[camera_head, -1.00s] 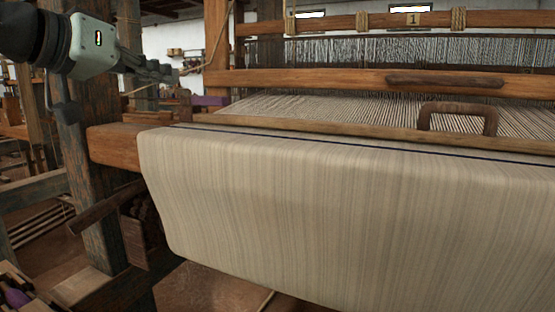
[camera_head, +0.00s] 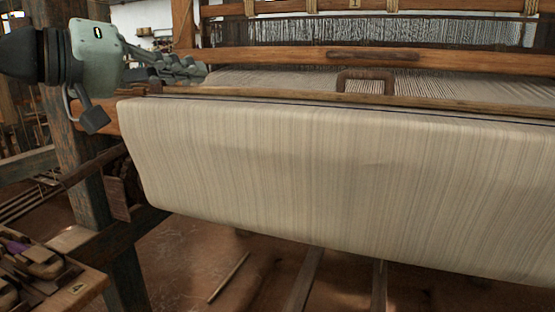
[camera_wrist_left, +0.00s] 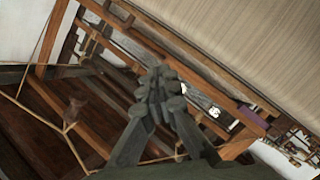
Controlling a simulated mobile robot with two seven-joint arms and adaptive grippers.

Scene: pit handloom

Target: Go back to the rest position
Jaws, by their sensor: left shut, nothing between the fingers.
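My left gripper (camera_head: 190,72) comes in from the upper left of the head view, over the left end of the loom's breast beam. Its fingers are together and empty. In the left wrist view its closed fingertips (camera_wrist_left: 160,78) show in the middle, with loom timbers and cords behind them. My right gripper is in neither view.
Striped cream cloth (camera_head: 330,180) hangs over the front beam of the loom. A wooden handle-shaped piece (camera_head: 366,76) stands at the warp behind it. A bench with tools (camera_head: 75,285) is at the lower left. Brown floor (camera_head: 190,262) shows below the cloth.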

